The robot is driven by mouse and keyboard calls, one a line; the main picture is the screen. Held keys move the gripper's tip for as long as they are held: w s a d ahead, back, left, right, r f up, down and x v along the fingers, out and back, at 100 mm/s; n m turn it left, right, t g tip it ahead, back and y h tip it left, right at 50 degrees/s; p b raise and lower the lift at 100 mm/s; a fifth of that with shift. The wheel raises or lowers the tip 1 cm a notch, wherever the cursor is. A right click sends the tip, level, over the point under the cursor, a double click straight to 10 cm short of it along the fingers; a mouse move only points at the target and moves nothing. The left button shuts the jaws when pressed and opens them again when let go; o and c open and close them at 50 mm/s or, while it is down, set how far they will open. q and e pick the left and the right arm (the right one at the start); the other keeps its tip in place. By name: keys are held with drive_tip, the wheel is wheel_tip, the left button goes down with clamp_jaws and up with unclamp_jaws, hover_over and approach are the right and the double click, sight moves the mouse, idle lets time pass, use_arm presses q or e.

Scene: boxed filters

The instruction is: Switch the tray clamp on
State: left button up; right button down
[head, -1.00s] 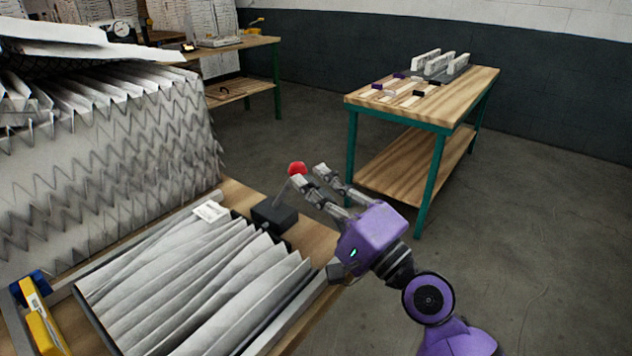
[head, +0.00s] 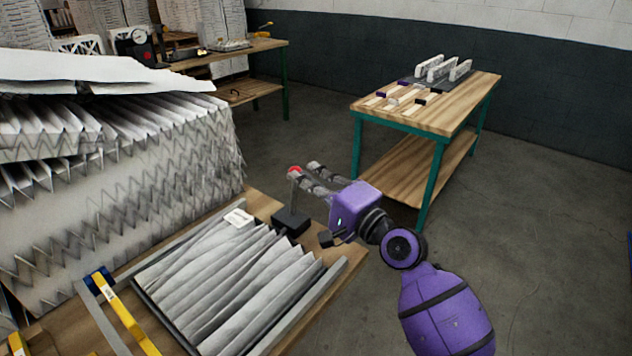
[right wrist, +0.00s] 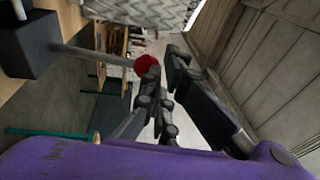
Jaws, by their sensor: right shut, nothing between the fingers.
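The clamp lever is a grey rod with a red knob (head: 294,170), rising from a black base block (head: 291,223) at the tray's far right corner. The rod stands near upright. The tray (head: 330,284) holds a pleated grey filter (head: 230,285). My right gripper (head: 304,169) is shut and empty, its fingertips at the knob. In the right wrist view, the red knob (right wrist: 147,65) shows just past one fingertip, and the block (right wrist: 30,42) is at upper left. I cannot tell whether finger and knob touch. My left gripper is not in view.
A tall stack of pleated filters (head: 120,190) stands left of the tray. A yellow bar with a blue end (head: 130,320) lies at the front left. A second table (head: 450,112) with small blocks stands across clear floor.

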use_arm(q)
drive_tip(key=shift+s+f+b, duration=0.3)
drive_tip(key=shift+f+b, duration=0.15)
drive_tip(key=shift+b, duration=0.05)
use_arm(e)
drive_tip(key=s+a+f+x, duration=0.1)
drive_tip(key=x, duration=0.9)
drive_tip(key=shift+w, duration=0.15)
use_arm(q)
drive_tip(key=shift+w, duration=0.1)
use_arm(e)
drive_tip(key=shift+a, duration=0.1)
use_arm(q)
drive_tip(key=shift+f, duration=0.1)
use_arm(e)
drive_tip(key=shift+r, duration=0.1)
